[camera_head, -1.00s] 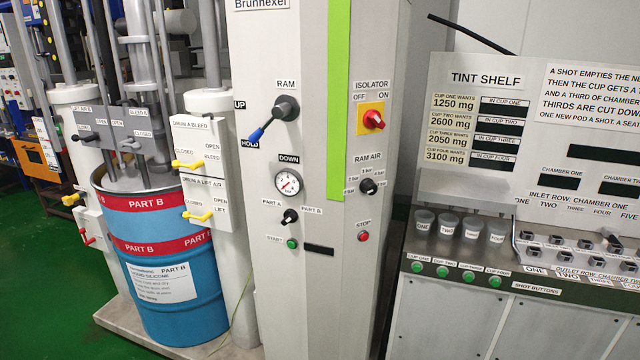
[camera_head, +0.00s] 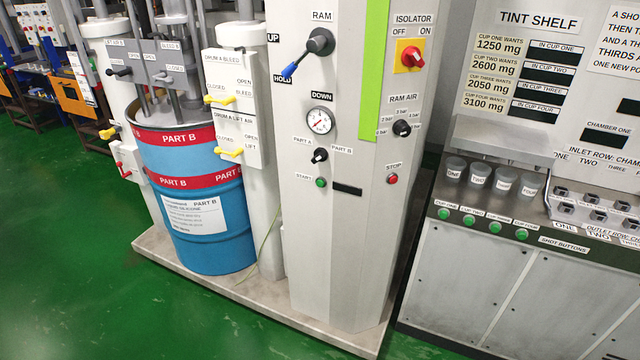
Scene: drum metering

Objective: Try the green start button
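The green start button (camera_head: 321,183) is on the front of the tall grey control column (camera_head: 335,250), right of a START label and left of a small black strip (camera_head: 347,190). It sits below the PART A / PART B selector (camera_head: 319,155). The red stop button (camera_head: 392,179) is on the column's angled right face. The blue ram lever (camera_head: 300,58) points down and left, toward the HOLD label. The red isolator knob (camera_head: 412,58) is on its yellow plate. My gripper is not in view.
A blue drum marked PART B (camera_head: 205,235) stands left of the column on a pale base plate (camera_head: 250,295). The tint shelf bench (camera_head: 490,270) with several cups is at the right. Green floor (camera_head: 80,260) is open at the front left.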

